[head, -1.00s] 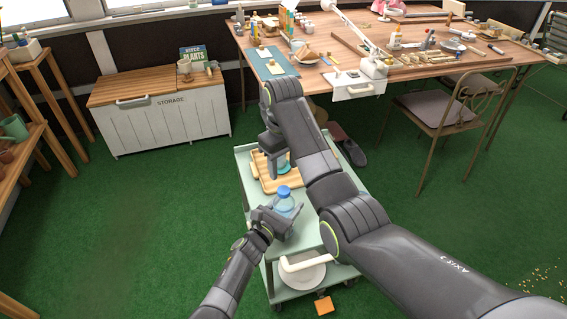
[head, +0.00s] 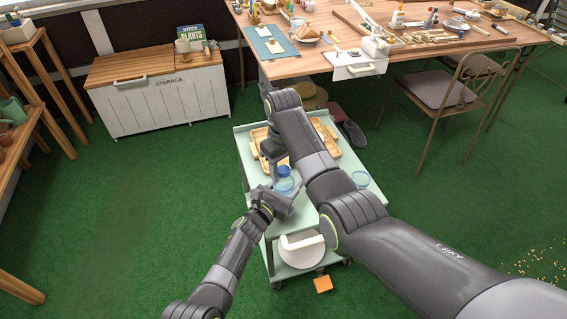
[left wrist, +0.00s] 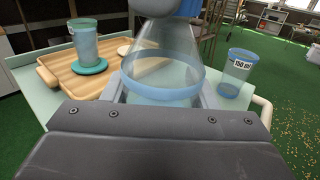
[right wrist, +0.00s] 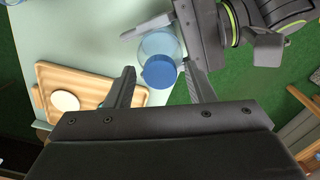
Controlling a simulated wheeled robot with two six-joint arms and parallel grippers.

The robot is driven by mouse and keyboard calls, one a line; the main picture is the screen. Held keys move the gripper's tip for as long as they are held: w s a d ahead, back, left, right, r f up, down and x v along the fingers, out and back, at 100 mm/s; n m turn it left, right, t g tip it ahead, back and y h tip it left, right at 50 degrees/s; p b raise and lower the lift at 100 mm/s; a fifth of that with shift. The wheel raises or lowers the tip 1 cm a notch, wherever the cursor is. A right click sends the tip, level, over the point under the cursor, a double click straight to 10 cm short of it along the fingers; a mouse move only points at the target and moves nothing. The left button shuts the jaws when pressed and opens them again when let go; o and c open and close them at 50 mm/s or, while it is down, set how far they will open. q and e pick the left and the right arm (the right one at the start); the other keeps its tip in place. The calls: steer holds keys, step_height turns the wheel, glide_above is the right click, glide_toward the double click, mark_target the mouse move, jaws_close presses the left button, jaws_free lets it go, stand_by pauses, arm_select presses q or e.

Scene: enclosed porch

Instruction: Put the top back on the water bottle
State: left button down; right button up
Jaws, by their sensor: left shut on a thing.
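The clear water bottle (head: 287,186) stands over the pale green cart top (head: 330,192), with a blue cap (head: 284,171) at its mouth. I cannot tell whether the cap is fully seated. My left gripper (head: 284,201) is shut on the bottle's body; the bottle's banded shoulder (left wrist: 165,82) fills the middle of the left wrist view. My right gripper (head: 276,160) comes from above, close to the cap. In the right wrist view its fingers (right wrist: 159,70) are apart, with the blue cap (right wrist: 160,71) between them and a gap at each side.
A wooden tray (left wrist: 60,82) on the cart holds a tumbler (left wrist: 84,42) on a teal coaster (left wrist: 89,67). A clear cup marked 150 ml (left wrist: 236,72) stands near the cart's right edge. A cluttered worktable (head: 300,66) is behind the cart. Green floor is open at left.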

steer(key=c, duration=1)
steer(key=o, duration=1.1)
steer(key=shift+o, duration=0.2)
steer(key=shift+r, duration=0.1)
step_height(320, 180, up, 7)
steer(key=shift+r, duration=0.2)
arm_select(q)
jaws_free()
